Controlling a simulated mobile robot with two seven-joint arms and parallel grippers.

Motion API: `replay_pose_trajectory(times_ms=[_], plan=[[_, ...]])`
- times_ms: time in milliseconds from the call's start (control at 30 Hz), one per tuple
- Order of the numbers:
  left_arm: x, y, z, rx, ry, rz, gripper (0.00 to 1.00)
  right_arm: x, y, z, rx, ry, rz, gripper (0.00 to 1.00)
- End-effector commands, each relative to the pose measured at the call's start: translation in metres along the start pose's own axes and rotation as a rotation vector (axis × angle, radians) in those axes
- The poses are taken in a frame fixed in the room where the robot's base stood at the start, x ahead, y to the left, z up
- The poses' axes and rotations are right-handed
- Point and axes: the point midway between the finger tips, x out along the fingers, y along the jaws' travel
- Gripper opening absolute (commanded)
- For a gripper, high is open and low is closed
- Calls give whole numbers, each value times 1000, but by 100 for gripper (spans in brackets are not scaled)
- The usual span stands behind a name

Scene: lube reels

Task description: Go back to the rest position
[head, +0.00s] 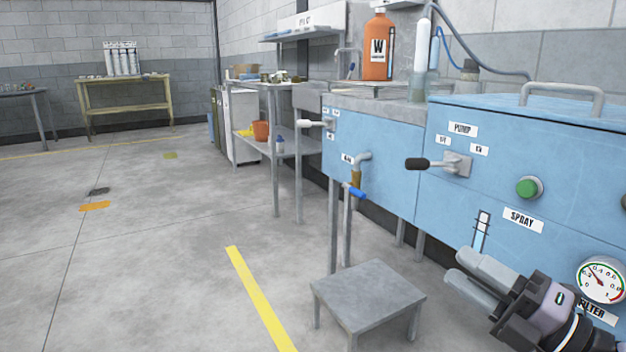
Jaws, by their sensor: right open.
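My right gripper (470,280) is at the lower right of the head view, with its fingers pointing left. It is open and I see nothing between its fingers. It is in front of the lower part of the blue cabinet (395,165), left of a round gauge (601,280) and below the SPRAY label (523,220). I cannot tell whether it touches the cabinet. My left gripper is not in view.
A small grey metal stool (368,292) stands on the floor left of my right gripper. The floor on the left (150,260) is clear apart from small flat patches.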

Motion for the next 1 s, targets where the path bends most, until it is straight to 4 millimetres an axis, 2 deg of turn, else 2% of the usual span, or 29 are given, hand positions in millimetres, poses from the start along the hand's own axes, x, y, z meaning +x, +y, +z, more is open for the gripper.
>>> replay_pose_trajectory(times_ms=[33,167,300,500,700,733,1000], plan=[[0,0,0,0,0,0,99,-2,-16,-13,161,-48,3,40],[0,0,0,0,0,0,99,-11,-53,-42,555,-184,-14,40],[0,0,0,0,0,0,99,-26,-92,-79,973,-336,-56,40],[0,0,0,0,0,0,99,-46,-129,-139,1490,-526,-131,40],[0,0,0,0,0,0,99,-62,-144,-196,1913,-672,-200,40],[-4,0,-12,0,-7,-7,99,-58,-132,-188,1884,-674,-201,40],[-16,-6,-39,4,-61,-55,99,-59,-105,-171,1845,-748,-221,40]])
